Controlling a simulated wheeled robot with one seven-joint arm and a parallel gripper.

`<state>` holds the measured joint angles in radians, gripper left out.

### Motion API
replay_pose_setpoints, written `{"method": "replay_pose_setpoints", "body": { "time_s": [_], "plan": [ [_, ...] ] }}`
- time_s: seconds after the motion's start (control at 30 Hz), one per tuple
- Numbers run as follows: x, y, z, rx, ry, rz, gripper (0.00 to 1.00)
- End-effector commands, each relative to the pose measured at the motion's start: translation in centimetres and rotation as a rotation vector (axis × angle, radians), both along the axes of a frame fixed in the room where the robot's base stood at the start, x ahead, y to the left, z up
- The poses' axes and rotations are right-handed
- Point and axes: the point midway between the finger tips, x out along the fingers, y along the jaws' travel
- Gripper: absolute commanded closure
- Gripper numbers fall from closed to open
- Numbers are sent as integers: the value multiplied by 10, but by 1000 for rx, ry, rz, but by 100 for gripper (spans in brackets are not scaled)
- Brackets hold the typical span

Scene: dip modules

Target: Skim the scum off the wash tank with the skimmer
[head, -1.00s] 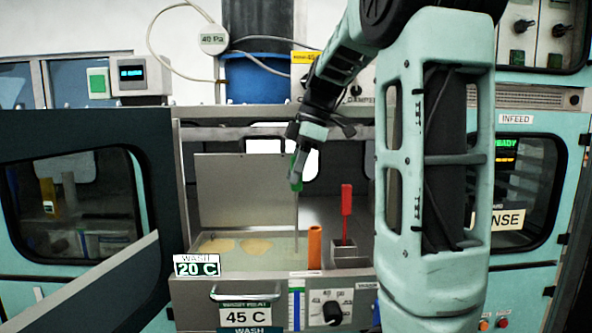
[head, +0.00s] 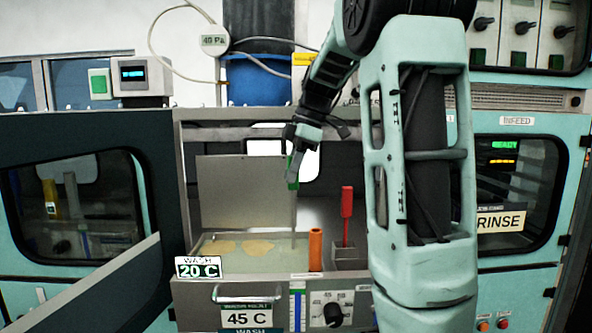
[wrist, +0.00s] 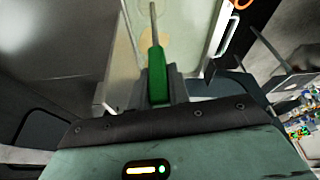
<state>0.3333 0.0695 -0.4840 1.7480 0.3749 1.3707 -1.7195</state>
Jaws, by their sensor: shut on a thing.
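My gripper (head: 292,176) is shut on a green-handled tool, seemingly the skimmer (head: 295,210). It hangs almost upright over the right part of the wash tank (head: 218,258). Its thin grey rod reaches down to the liquid, and its lower end cannot be made out clearly. In the wrist view the green handle (wrist: 158,75) sits between the jaws. Two tan scum patches, one (head: 258,246) nearer the rod and one (head: 217,247) farther left, lie on the pale liquid. Both are left of the rod and apart from it.
An orange tube (head: 315,249) stands at the tank's front right. A red-handled tool (head: 346,214) stands in a grey holder (head: 349,257) beside it. A raised grey panel (head: 240,190) stands behind the liquid. A dark open door (head: 85,180) flanks the tank on the left.

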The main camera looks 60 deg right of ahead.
Motion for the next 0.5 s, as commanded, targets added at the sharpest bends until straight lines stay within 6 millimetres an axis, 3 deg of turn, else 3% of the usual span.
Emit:
{"method": "replay_pose_setpoints", "body": {
  "time_s": [0.5],
  "plan": [
    [25, 19, 0, -1, -1, 3, 100]
  ]
}}
